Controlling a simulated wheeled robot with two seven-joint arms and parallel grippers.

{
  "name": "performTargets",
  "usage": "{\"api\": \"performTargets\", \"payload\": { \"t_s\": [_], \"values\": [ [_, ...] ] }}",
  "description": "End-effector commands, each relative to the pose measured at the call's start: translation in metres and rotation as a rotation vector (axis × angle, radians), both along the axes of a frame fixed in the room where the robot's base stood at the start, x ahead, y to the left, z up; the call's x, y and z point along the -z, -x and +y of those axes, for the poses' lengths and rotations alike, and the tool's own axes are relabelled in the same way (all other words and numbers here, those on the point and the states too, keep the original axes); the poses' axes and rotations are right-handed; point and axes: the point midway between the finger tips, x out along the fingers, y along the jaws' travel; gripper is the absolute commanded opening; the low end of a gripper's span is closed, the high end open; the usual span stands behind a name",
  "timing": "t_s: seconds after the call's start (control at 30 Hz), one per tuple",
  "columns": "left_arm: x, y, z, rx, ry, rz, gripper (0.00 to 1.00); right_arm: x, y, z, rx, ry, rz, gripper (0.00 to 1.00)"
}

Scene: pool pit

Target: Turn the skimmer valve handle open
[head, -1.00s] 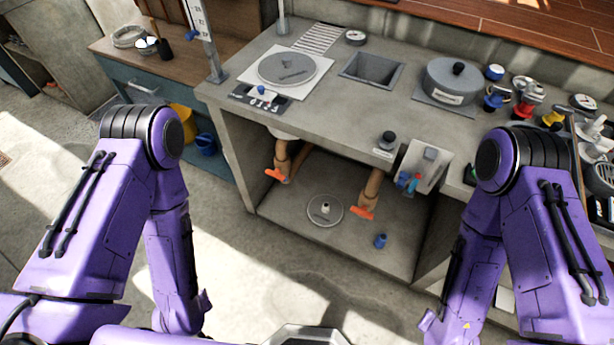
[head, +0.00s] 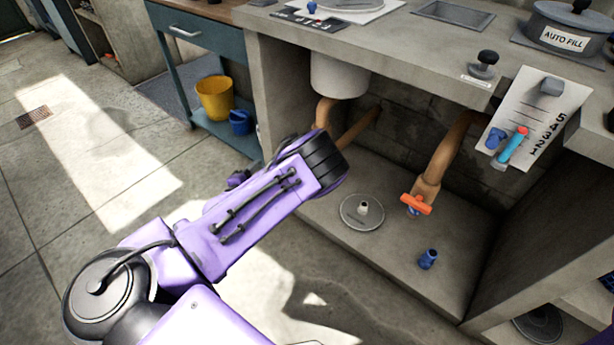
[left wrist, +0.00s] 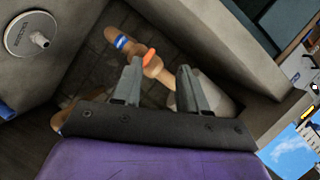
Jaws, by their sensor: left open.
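In the left wrist view an orange valve handle (left wrist: 150,57) sits on a tan pipe (left wrist: 158,72) with a blue band, beside a pale cylinder. My left gripper (left wrist: 160,66) is open and empty, with the handle showing beyond its fingertips, nearer the left one. I cannot tell the gap in depth. In the head view this handle is hidden behind my left arm, under the white cylinder (head: 338,76). A second orange handle (head: 416,204) shows on the right-hand pipe (head: 440,160). My right gripper is not in view.
The pipes stand in an open bay under the concrete counter (head: 400,50). A round grey lid (head: 362,212) and a blue fitting (head: 428,259) are on its floor. The side wall (head: 490,250) bounds it. A yellow bucket (head: 215,97) stands on the blue cabinet's shelf.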

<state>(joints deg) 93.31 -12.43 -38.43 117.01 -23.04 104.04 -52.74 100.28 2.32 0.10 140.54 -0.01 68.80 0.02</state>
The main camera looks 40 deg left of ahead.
Motion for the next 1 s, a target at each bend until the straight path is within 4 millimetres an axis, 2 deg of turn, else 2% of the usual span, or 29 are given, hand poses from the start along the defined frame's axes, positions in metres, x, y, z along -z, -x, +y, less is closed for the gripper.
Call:
{"api": "performTargets", "payload": {
  "t_s": [0.03, 0.1, 0.23, 0.3, 0.47, 0.8, 1.0],
  "values": [
    [0.039, -0.021, -0.002, 0.083, -0.092, -0.036, 0.43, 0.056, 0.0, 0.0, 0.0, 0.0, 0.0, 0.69],
    [0.043, -0.045, -0.007, 0.188, -0.221, -0.086, 0.43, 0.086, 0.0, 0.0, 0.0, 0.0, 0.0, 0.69],
    [0.043, -0.075, -0.021, 0.326, -0.39, -0.159, 0.43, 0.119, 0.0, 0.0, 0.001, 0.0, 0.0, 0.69],
    [0.04, -0.084, -0.026, 0.366, -0.443, -0.183, 0.43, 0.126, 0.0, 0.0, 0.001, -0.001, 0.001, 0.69],
    [0.033, -0.098, -0.03, 0.395, -0.483, -0.202, 0.43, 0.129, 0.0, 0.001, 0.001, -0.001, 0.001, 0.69],
    [0.033, -0.169, -0.036, 0.391, -0.48, -0.202, 0.43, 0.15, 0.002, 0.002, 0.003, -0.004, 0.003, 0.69],
    [0.032, -0.191, -0.037, 0.39, -0.479, -0.198, 0.43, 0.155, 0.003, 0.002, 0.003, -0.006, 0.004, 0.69]
  ]
}}
